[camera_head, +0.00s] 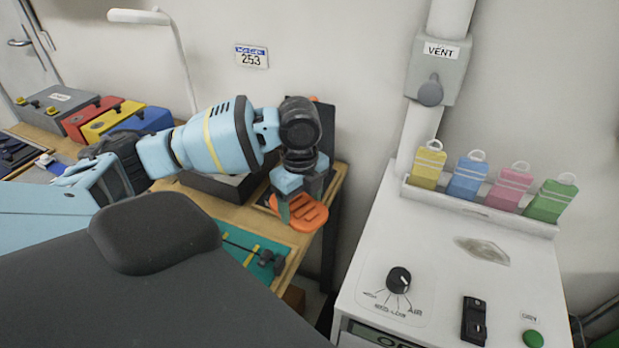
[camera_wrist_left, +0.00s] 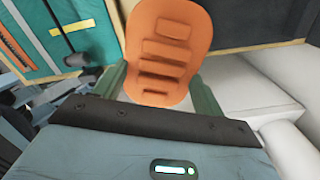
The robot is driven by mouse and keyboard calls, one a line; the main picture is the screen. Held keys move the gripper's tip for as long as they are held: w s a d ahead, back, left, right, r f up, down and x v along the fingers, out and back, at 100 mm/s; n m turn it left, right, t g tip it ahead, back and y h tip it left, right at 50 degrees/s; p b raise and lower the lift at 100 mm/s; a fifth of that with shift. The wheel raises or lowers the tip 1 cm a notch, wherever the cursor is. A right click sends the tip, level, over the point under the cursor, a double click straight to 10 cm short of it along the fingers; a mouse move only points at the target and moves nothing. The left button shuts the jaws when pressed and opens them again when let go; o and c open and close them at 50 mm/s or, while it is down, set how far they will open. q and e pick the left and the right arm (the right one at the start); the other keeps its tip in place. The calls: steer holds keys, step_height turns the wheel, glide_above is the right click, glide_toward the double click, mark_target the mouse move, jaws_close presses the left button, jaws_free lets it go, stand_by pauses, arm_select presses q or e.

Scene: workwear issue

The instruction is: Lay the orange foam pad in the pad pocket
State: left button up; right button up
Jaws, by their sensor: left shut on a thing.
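The orange foam pad (camera_head: 309,215) is an oval with raised ribs. My left gripper (camera_head: 297,203) is shut on it, near the right end of the wooden bench. In the left wrist view the pad (camera_wrist_left: 170,48) stands out between the two green fingers (camera_wrist_left: 160,88). A teal piece of workwear (camera_head: 240,243) with yellow strips lies on the bench, to the left of the pad. It also shows at the upper left of the left wrist view (camera_wrist_left: 92,22). I cannot make out the pad pocket for certain. My right gripper is not in view.
Red, yellow and blue boxes (camera_head: 112,119) stand on the back left of the bench (camera_head: 195,191). A white cabinet (camera_head: 440,262) with a knob and several coloured tags stands at the right. A gap separates it from the bench.

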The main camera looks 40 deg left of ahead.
arm_select(q)
steer(key=w+a, duration=0.1)
steer(key=w, duration=0.2)
steer(key=w+a, duration=0.2)
steer(key=w, duration=0.1)
steer(key=w+a+f+b, duration=0.1)
steer(key=w+a, duration=0.1)
steer(key=w, duration=0.1)
steer(key=shift+w+a, duration=0.2)
steer(key=shift+w, duration=0.05)
steer(key=shift+w+a, duration=0.1)
steer(key=shift+w+a+f, duration=0.1)
steer(key=shift+w+f, duration=0.05)
steer(key=shift+f, duration=1.65)
steer(key=shift+f, duration=0.1)
steer(key=o, duration=1)
steer(key=shift+c, duration=0.2)
step_height(320, 180, up, 12)
steer(key=shift+p, duration=0.4)
